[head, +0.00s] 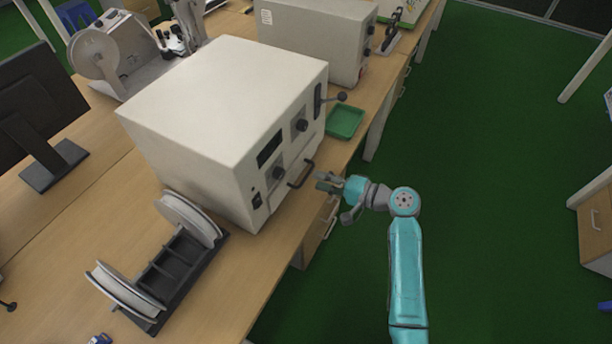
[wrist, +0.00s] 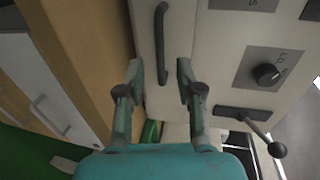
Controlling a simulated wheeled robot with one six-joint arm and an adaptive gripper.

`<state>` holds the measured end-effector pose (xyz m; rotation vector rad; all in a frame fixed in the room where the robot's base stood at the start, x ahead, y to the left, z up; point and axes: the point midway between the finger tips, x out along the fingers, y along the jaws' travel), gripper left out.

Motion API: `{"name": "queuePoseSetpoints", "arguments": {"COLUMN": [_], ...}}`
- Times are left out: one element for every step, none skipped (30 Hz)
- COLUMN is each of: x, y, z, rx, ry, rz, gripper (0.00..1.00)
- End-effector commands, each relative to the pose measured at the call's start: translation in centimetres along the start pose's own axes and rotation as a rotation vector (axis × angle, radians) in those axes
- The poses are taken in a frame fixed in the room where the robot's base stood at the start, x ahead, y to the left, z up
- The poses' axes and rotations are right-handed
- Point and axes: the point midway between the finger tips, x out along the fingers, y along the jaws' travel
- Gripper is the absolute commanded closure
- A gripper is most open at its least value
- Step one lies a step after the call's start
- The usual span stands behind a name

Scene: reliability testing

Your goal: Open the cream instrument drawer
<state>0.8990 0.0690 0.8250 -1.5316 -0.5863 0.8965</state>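The cream instrument (head: 225,90) is a large box on the wooden bench. Its drawer front (wrist: 180,25) is a plain cream strip along the bottom of the face and looks closed, flush with the panel. The drawer has a dark bar handle (head: 302,174), which also shows in the wrist view (wrist: 161,35). My gripper (head: 326,183) is just in front of the handle, at the bench's edge. In the wrist view its fingers (wrist: 160,70) are apart, with the handle's near end showing between them. I cannot tell whether they touch it.
A green tray (head: 345,121) sits on the bench beside the instrument. A black lever (head: 341,97) sticks out from the instrument's face. A spool holder (head: 165,265) stands at the front left. Drawers (head: 322,225) are under the bench edge.

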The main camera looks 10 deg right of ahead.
Motion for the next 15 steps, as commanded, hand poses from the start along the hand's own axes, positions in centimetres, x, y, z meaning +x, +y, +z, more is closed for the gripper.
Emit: {"name": "queuePoseSetpoints", "arguments": {"x": [1.0, 1.5, 2.2, 2.6, 3.1, 3.6, 3.9, 4.2, 4.6, 4.8, 5.0, 5.2, 5.3, 5.4, 5.5], "y": [-0.1, -0.1, -0.1, -0.1, -0.1, 0.0, 0.0, 0.0, -0.1, -0.1, 0.0, 0.0, 0.0, 0.0, 0.0], "z": [0.1, 0.1, 0.1, 0.1, 0.1, 0.1, 0.1, 0.1, 0.0, 0.0, 0.0, 0.0, 0.0, 0.0, 0.0], "rx": [-0.001, -0.001, -0.001, -0.001, -0.001, 0.000, 0.000, 0.000, 0.000, 0.000, 0.000, 0.000, 0.000, 0.000, 0.000], "ry": [-0.004, -0.003, -0.003, -0.003, -0.002, -0.002, -0.002, -0.002, -0.001, -0.001, -0.001, -0.001, 0.000, 0.000, 0.000], "rz": [0.000, 0.000, 0.000, 0.000, 0.000, 0.000, 0.000, -0.001, -0.001, -0.001, 0.000, 0.000, 0.000, 0.000, 0.000], "gripper": [0.64, 0.64, 0.64, 0.64, 0.64, 0.64, 0.64, 0.64, 0.64, 0.64, 0.64, 0.64, 0.64, 0.64, 0.64]}}
